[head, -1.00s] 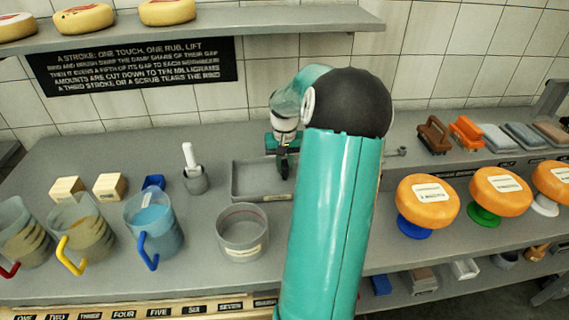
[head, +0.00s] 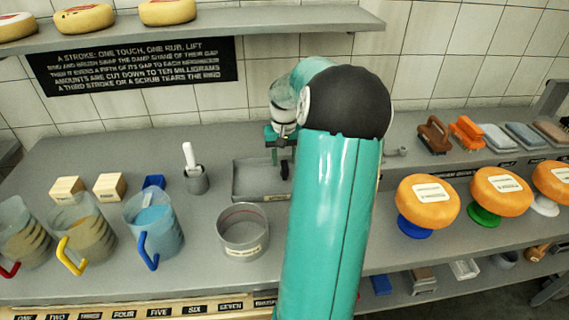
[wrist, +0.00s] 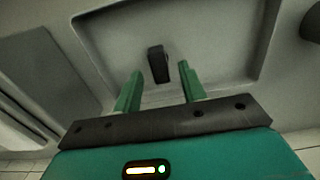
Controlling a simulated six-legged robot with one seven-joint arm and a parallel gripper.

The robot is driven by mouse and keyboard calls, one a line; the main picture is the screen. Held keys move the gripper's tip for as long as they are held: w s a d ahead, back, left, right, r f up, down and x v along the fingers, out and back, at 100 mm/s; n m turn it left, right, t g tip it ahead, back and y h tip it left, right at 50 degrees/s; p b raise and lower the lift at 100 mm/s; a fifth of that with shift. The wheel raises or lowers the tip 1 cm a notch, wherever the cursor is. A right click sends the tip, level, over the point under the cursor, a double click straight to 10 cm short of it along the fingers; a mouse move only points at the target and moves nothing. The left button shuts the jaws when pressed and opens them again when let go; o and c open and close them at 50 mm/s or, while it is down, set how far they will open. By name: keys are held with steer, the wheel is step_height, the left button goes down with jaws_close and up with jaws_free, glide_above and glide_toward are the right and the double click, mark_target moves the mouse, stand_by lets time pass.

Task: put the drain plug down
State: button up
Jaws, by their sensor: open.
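The drain plug is a small black piece (head: 285,170) in the shallow grey tray (head: 242,180) behind the round grey pot. In the wrist view the plug (wrist: 159,64) shows dark against the tray floor (wrist: 215,50), just ahead of the fingertips and roughly midway between them. My gripper (wrist: 160,68) is open, with a green finger on each side and a visible gap to the plug. In the head view my gripper (head: 280,157) hangs over the tray; my arm hides the tray's right part.
A round grey pot (head: 243,245) stands in front of the tray. A brush pot (head: 195,180) and a blue-handled jug (head: 155,228) stand left. Orange cheese wheels on stands (head: 427,202) and several brushes and pads (head: 467,133) are at right.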

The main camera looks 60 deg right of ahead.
mark_target(284, 164)
step_height(284, 164, up, 10)
steer(key=shift+f, duration=0.25)
steer(key=w+a+r+n+t+h, duration=0.1)
steer(key=w+a+r+n, duration=0.15)
steer(key=a, duration=0.95)
steer(key=w+a+r+n+h, duration=0.1)
steer(key=w+a+r+n, duration=0.15)
steer(key=a, duration=0.85)
steer(key=s+a+n+t, duration=0.1)
steer(key=s+a, duration=0.2)
steer(key=a, duration=0.4)
steer(key=s+a+f+n+t+y, duration=0.1)
steer(key=s+a+n+t, duration=0.1)
steer(key=s+a, duration=0.2)
steer(key=s+a+n+t+y, duration=0.1)
steer(key=s+a, duration=0.3)
steer(key=a, duration=0.6)
steer(key=shift+f+n+t, duration=0.25)
steer(key=shift+n+t, duration=0.05)
steer(key=shift+n, duration=0.1)
